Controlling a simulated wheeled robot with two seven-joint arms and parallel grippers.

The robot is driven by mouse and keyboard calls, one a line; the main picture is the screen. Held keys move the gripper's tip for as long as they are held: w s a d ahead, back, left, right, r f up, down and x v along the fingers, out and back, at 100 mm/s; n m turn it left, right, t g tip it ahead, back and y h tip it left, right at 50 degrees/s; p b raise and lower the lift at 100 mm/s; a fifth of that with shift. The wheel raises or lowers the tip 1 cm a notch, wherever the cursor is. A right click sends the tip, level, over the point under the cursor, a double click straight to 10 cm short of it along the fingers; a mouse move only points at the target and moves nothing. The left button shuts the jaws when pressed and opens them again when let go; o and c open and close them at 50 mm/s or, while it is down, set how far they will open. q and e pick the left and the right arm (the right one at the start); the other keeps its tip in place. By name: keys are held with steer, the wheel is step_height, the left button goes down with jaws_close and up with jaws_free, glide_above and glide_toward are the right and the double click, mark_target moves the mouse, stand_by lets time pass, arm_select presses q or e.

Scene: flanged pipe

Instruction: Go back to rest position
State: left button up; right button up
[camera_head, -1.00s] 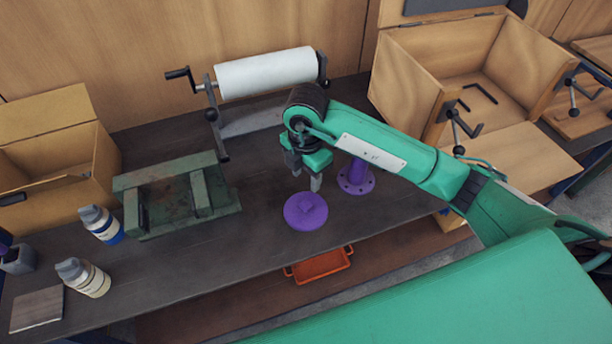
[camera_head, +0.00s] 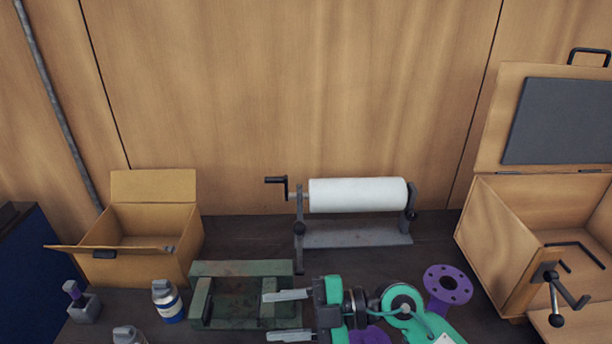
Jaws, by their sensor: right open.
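My right gripper (camera_head: 270,316) is at the bottom middle of the head view. Its two grey fingers point left and are spread apart with nothing between them. They show over the right side of the green metal fixture (camera_head: 215,268); whether they touch it I cannot tell. A purple flanged pipe (camera_head: 447,285) stands on the bench to the right, partly hidden by my arm. A purple disc (camera_head: 370,335) shows in part at the bottom edge, behind my gripper. My left gripper is not in view.
A paper roll on a crank stand (camera_head: 357,194) is at the back. An open cardboard box (camera_head: 150,262) is at left, an open wooden chest (camera_head: 497,235) at right. Bottles (camera_head: 167,302) and a small grey holder (camera_head: 85,310) stand front left. Bare bench lies around the roll stand.

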step_height(320, 180, up, 6)
steer(key=w+d+m+t+y, duration=0.1)
steer(key=m+t+y, duration=0.2)
steer(key=t+y, duration=0.1)
steer(key=w+d+r+m+t+h, duration=0.1)
steer(key=w+d+m+t+h, duration=0.3)
steer(key=m+t, duration=0.35)
steer(key=w+d+r+m+t+h, duration=0.1)
steer(key=w+d+m+t+h, duration=0.15)
steer(key=d+m+t, duration=0.55)
steer(key=s+d+f+m+g+h, duration=0.25)
steer(key=d+f+m+h, duration=0.65)
steer(key=d+f+h, duration=0.45)
steer(key=s+f+n+g, duration=0.2)
steer(key=s+f+g, duration=1.1)
steer(key=s+f, duration=0.6)
step_height(320, 180, down, 28)
steer(key=g, duration=0.1)
steer(key=s+d+f, duration=0.1)
steer(key=s+f, duration=0.9)
steer(key=s+d+f+g, duration=0.1)
steer(key=s+d+f, duration=0.1)
steer(key=s+f, duration=0.8)
steer(key=shift+s+d+f+h, duration=0.15)
steer(key=shift+d+f+h, duration=0.1)
steer(key=shift+d+h, duration=0.05)
